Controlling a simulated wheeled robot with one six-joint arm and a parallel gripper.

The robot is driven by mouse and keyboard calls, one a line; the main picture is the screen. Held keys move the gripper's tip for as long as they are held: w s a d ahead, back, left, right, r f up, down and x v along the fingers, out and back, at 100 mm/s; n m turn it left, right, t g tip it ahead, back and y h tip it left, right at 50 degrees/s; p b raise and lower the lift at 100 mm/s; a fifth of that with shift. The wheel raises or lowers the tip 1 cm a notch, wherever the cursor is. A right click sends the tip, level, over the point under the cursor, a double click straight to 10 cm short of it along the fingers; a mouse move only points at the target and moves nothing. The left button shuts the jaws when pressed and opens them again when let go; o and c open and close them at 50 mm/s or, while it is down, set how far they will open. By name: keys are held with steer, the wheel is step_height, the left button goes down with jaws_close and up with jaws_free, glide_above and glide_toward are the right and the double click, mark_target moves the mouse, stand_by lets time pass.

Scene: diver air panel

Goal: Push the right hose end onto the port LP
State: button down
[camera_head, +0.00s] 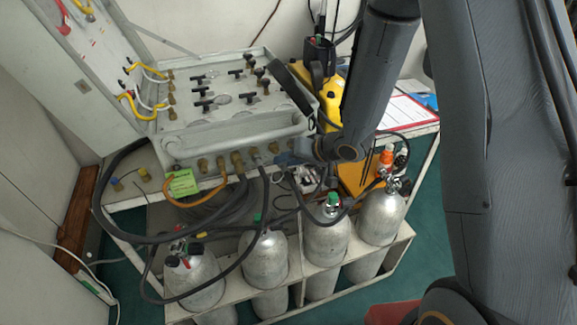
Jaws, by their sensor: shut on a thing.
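The grey air panel (228,132) stands on the bench with a row of brass and silver ports (237,160) along its front lower edge. My gripper (283,159) reaches in from the right at the right end of that row. It is shut on a hose end, which is mostly hidden by the fingers. A dark hose (291,181) hangs below the gripper. I cannot read which port is LP, nor tell whether the held end touches a port. Another black hose (264,182) and an orange hose (205,201) run from ports further left.
Several silver cylinders (268,258) stand in a white rack below, with black hoses looped over them.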

mark_target(277, 150)
steer(key=shift+w+a+b, duration=0.15)
steer(key=shift+w+a, duration=0.05)
steer(key=shift+w, duration=0.4)
steer(key=shift+w+a+b, duration=0.15)
steer(key=shift+w, duration=0.4)
steer(key=shift+p, duration=0.45)
steer(key=shift+w+a+r, duration=0.1)
steer(key=shift+w+a, duration=0.1)
steer(key=shift+w, duration=0.5)
steer(key=shift+w+a+r, duration=0.1)
steer(key=shift+w+a, duration=0.05)
steer(key=shift+w, duration=0.55)
stand_by(0.8)
steer(key=c, duration=1.5)
jaws_free()
steer(key=shift+f, duration=0.1)
steer(key=shift+o, duration=0.2)
